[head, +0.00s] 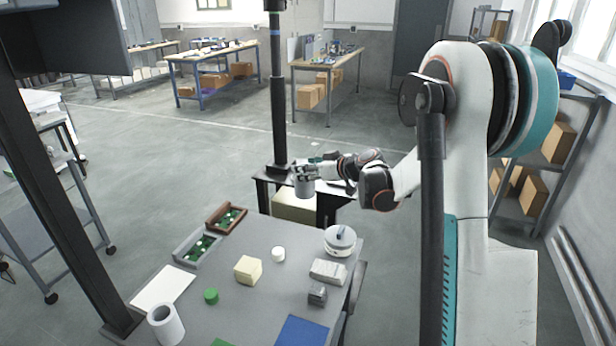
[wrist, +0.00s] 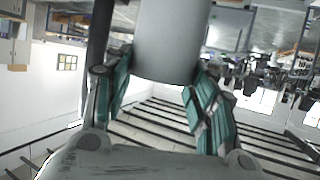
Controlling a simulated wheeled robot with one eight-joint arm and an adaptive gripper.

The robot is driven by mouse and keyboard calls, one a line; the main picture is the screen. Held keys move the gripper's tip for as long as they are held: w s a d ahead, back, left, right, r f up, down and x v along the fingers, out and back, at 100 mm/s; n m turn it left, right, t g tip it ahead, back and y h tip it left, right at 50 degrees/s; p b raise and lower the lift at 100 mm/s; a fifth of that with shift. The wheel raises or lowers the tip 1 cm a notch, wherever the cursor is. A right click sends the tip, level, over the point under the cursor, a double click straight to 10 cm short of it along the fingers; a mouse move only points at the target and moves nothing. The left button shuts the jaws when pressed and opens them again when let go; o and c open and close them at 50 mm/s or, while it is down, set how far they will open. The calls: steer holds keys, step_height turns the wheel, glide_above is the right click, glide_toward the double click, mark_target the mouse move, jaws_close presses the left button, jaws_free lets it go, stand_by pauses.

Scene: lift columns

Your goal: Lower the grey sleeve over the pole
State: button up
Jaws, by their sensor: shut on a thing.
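The grey sleeve (head: 303,187) is held upright at the end of my arm in the head view. My gripper (head: 308,172) is shut on it. In the wrist view the sleeve (wrist: 172,40) fills the top middle, between the teal finger pads of my gripper (wrist: 160,95). The black pole (head: 279,100) stands upright, with a blue band near its top. Its foot is just left of the sleeve in the head view. The sleeve is beside the pole, not around it; their distance in depth is unclear. A dark upright bar (wrist: 99,40) shows left of the sleeve in the wrist view.
The near grey table (head: 240,290) carries a pale hollow cylinder (head: 165,325), a cream block (head: 248,270), a green cylinder (head: 211,296), a round white device (head: 340,240) and two small trays. The pole's foot rests on a low black stand (head: 262,183). Open floor lies left.

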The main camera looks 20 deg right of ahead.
steer(key=shift+r+p, duration=0.9)
steer(key=shift+r, duration=0.95)
